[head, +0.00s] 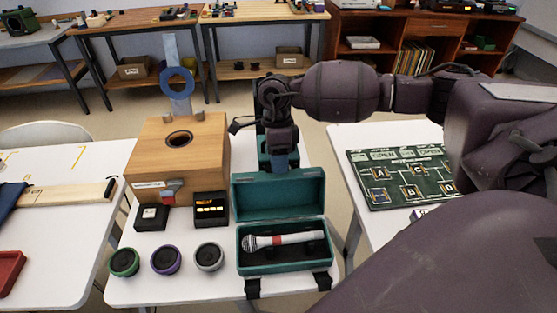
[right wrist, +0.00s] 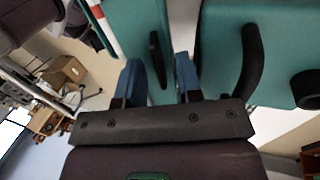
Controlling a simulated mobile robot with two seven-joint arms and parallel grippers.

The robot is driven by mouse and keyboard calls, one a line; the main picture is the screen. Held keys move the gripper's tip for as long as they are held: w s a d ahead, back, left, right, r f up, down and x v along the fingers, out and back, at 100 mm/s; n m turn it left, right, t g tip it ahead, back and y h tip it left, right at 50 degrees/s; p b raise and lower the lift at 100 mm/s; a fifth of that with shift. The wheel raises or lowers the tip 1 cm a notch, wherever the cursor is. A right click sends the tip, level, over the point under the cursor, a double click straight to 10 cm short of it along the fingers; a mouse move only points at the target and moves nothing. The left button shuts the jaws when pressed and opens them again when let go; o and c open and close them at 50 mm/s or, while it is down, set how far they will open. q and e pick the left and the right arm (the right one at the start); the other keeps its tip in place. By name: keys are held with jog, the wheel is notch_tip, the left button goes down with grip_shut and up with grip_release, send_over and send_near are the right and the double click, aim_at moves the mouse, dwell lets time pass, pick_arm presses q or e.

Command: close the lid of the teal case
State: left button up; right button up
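The teal case (head: 283,262) stands on the white table with its lid (head: 279,195) raised behind the base. A silver microphone with a red band (head: 285,241) lies in the base. My right gripper (head: 284,162) is at the top edge of the raised lid, pointing down. In the right wrist view its two blue fingers (right wrist: 158,80) are apart, with teal surfaces of the case (right wrist: 222,60) close by. Whether a finger touches the lid I cannot tell. My left gripper is not in view.
A wooden box (head: 205,143) with a round hole stands left of the case. Three round pots, one of them purple-rimmed (head: 166,260), and small black boxes (head: 210,208) are near it. A green board (head: 402,176) lies on the right table. Two black latches (head: 322,281) hang at the case's front.

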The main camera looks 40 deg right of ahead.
jog(key=shift+c, duration=0.2)
grip_shut()
dwell(0.3)
